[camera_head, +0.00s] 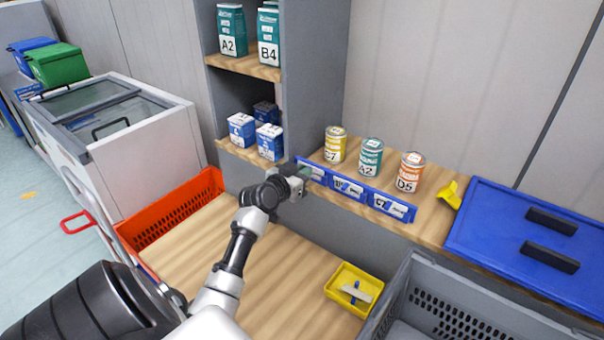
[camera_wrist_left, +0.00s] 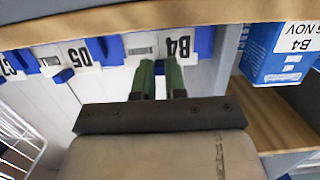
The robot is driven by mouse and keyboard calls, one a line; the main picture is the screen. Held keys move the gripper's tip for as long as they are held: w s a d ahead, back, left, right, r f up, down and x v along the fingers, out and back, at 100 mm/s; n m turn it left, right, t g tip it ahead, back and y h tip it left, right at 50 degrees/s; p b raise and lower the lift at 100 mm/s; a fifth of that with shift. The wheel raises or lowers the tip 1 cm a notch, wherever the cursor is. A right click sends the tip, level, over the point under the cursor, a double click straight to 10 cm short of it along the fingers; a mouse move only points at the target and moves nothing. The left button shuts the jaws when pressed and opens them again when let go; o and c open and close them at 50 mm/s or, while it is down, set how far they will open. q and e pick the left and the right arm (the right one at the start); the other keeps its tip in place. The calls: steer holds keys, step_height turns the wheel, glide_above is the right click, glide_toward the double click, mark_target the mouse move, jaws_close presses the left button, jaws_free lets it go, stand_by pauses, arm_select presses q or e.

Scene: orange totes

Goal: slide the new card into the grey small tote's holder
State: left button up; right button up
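My left gripper (camera_head: 303,177) is at the left end of the row of blue card holders on the shelf edge. In the left wrist view its green fingers (camera_wrist_left: 159,78) close on a blue tab below the B4 card (camera_wrist_left: 180,48); the tab is mostly hidden. The B4 card lies in or against the leftmost holder; I cannot tell how far in. The other holders carry the D5 card (camera_head: 347,187) and the C7 card (camera_head: 389,206). A grey tote (camera_head: 398,283) is cut off at lower right; no holder shows on it. My right gripper is out of view.
Cans stand above the holders, including an orange D5 can (camera_head: 410,172). A yellow tray (camera_head: 336,291) on the lower wooden surface holds a whitish piece and a blue item. A blue lid (camera_head: 490,225) lies at right. An orange-red basket (camera_head: 170,215) stands at left.

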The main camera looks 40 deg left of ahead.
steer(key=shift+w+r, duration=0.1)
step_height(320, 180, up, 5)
steer(key=p, duration=0.5)
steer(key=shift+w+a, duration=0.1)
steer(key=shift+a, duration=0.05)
stand_by(0.5)
